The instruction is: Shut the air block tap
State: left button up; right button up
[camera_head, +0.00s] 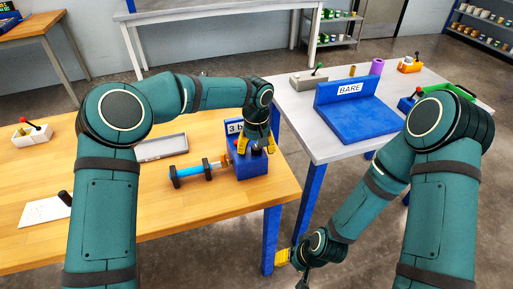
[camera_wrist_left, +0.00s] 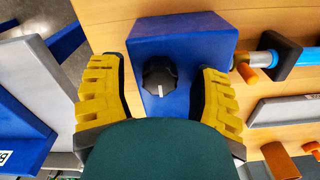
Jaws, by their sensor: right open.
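The air block (camera_head: 251,165) is a blue block at the right end of the wooden table, with a sign partly hidden by my left gripper. Its tap is a black round knob with a white pointer mark, clear in the left wrist view (camera_wrist_left: 160,76). The pointer points toward the bottom of that view. My left gripper (camera_head: 257,147) is over the block with its yellow fingers spread. In the left wrist view (camera_wrist_left: 160,70) one finger is on each side of the knob, with a gap to both. My right gripper (camera_head: 283,257) hangs low at the bottom, away from the block.
A blue cylinder with black end plates (camera_head: 190,172) lies left of the block. A grey tray (camera_head: 162,147) lies behind it. A grey table (camera_head: 315,133) to the right holds a blue stand marked BARE (camera_head: 355,117). A floor gap separates the tables.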

pick_arm(q)
grip_shut()
jog(key=shift+m, duration=0.3)
jog(key=m+p, duration=0.2)
jog(key=m, duration=0.1)
jog(key=shift+r+m+p, duration=0.15)
jog(key=shift+m+p, duration=0.15)
jog(key=m+p, duration=0.1)
jog(key=m, duration=0.2)
jog(key=shift+m+p, duration=0.3)
jog(key=m+p, duration=0.2)
jog(key=m, duration=0.3)
jog(key=shift+m, duration=0.3)
jog(key=shift+m+p, duration=0.6)
jog(key=shift+m, duration=1.6)
jog(key=shift+f, duration=0.2)
